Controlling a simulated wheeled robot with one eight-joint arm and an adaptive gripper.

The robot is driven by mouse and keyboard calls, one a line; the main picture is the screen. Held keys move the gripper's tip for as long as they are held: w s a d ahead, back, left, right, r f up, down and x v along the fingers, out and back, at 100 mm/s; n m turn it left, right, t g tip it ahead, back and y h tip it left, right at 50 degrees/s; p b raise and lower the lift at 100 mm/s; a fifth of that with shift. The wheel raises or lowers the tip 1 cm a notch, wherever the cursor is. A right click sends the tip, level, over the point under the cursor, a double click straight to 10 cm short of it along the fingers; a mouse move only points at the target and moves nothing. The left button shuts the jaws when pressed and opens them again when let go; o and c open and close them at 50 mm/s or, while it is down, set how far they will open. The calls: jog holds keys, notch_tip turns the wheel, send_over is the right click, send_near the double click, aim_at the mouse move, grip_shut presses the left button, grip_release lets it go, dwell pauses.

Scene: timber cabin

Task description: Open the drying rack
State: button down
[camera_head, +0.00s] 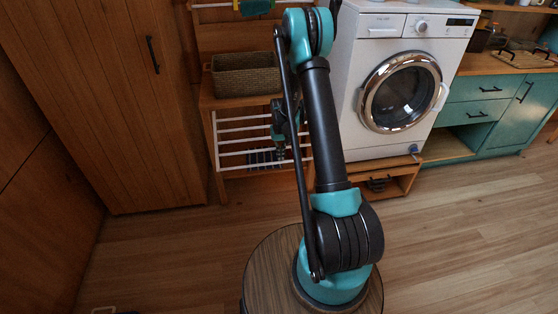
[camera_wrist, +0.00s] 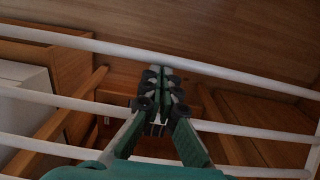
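The drying rack (camera_head: 216,137) has a wooden frame and several white bars, and stands left of the washing machine under a wooden shelf. My gripper (camera_head: 280,152) is in front of its bars in the head view, partly hidden by my own arm. In the wrist view, white bars (camera_wrist: 60,98) of the rack run across the picture, sloping down to the right. My gripper (camera_wrist: 161,78) has its fingers drawn together, with no object seen between them. Its tips appear close to the upper bar (camera_wrist: 230,74); whether they touch it I cannot tell.
A woven basket (camera_head: 246,76) sits on the shelf above the rack. A white washing machine (camera_head: 352,92) stands on a wooden base to the right. A tall wooden cabinet (camera_head: 105,110) is on the left.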

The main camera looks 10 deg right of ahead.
jog(key=r, duration=0.2)
jog(key=s+r, duration=0.1)
jog(key=r, duration=0.2)
jog(key=s+r, duration=0.1)
jog(key=r, duration=0.1)
jog(key=shift+r, duration=0.15)
dwell(0.9)
